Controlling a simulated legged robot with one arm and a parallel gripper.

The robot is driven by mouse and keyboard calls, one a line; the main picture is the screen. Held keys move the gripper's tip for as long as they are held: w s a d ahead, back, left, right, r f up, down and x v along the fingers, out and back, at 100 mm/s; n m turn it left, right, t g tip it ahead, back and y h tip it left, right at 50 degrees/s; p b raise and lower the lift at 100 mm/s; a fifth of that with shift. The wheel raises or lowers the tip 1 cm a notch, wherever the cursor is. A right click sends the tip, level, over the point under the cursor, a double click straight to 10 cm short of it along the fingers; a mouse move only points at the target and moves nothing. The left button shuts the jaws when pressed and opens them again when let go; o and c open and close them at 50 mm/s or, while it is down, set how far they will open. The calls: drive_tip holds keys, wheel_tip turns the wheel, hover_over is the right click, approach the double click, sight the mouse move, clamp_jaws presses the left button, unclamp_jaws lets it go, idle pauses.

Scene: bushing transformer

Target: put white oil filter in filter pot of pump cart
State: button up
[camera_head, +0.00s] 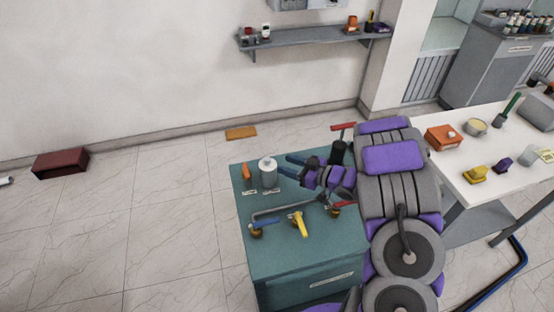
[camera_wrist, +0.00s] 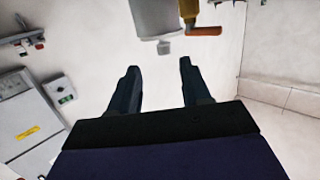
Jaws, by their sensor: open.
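An orange-handled part (camera_head: 246,172) stands just left of the filter. A blue-handled valve (camera_head: 262,224), a yellow-handled valve (camera_head: 300,224) and a grey pipe (camera_head: 285,208) lie toward the cart's front. A white table (camera_head: 500,190) with tools stands at right. The left floor is mostly clear.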

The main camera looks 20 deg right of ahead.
drive_tip(key=shift+v, duration=0.95)
